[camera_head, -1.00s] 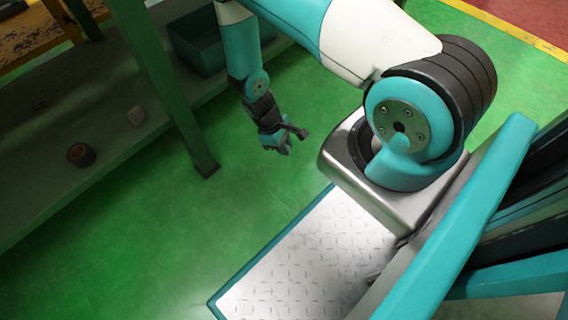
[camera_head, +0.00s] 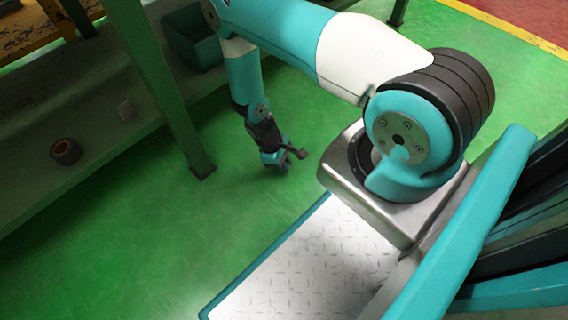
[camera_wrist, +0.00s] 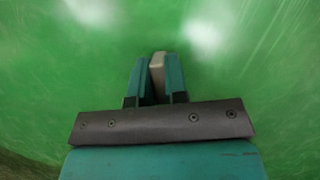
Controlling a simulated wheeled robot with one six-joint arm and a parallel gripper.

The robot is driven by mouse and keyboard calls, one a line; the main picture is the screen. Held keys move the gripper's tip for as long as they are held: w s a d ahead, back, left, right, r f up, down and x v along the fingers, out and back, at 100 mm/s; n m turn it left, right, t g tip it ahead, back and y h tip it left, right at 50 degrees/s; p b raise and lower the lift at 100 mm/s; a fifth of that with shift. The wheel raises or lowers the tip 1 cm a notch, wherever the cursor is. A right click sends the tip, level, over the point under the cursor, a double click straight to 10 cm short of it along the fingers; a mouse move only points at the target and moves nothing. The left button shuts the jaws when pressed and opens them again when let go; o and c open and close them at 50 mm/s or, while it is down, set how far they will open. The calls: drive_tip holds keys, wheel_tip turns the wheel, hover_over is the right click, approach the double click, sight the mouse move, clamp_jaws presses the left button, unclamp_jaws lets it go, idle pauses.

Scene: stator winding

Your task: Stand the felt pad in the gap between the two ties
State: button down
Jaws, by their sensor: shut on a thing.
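My gripper (camera_head: 280,162) hangs low over the green floor in the head view, at the end of my bent arm. In the wrist view my gripper (camera_wrist: 157,75) has its two teal fingers shut on a thin pale beige-grey piece, which looks like the felt pad (camera_wrist: 157,64). The piece stands between the fingers, against the right one, and reaches a little past the tips. Only green floor shows beyond it. The two ties and the gap between them are not in view.
A green bench leg (camera_head: 168,95) stands left of my gripper. On the low shelf (camera_head: 95,145) lie a brown ring-shaped thing (camera_head: 66,152) and a small grey block (camera_head: 126,110). A dark teal bin (camera_head: 190,45) stands farther back. The floor around my gripper is clear.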

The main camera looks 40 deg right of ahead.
drive_tip(key=c, duration=1.1)
unclamp_jaws()
drive_tip(key=shift+f, duration=0.1)
drive_tip(key=shift+c, duration=0.2)
drive_tip(key=w+a+r+p, duration=0.2)
drive_tip(key=w+r, duration=0.1)
drive_tip(key=r, duration=0.5)
drive_tip(key=w+a+r+t+y+p, duration=0.1)
drive_tip(key=w+a+r+p, duration=0.15)
drive_tip(key=r, duration=0.45)
drive_tip(key=w+a+r+p, duration=0.2)
drive_tip(key=w+r, duration=0.1)
drive_tip(key=r, duration=0.5)
drive_tip(key=s+a+r+t+y, duration=0.1)
drive_tip(key=a+r, duration=0.2)
drive_tip(key=r, duration=0.5)
drive_tip(key=a+r+t+y, duration=0.1)
drive_tip(key=a+r, duration=0.3)
drive_tip(key=r, duration=0.4)
drive_tip(key=s+a+r+n+y, duration=0.1)
drive_tip(key=s+a+r, duration=0.1)
drive_tip(key=s+r, duration=0.7)
drive_tip(key=s+a+r+n+t+y, duration=0.1)
drive_tip(key=s+a+r+y, duration=0.1)
drive_tip(key=s+r, duration=0.6)
drive_tip(key=shift+s+a+r, duration=0.35)
drive_tip(key=shift+a+r, duration=0.1)
drive_tip(key=shift+a, duration=0.35)
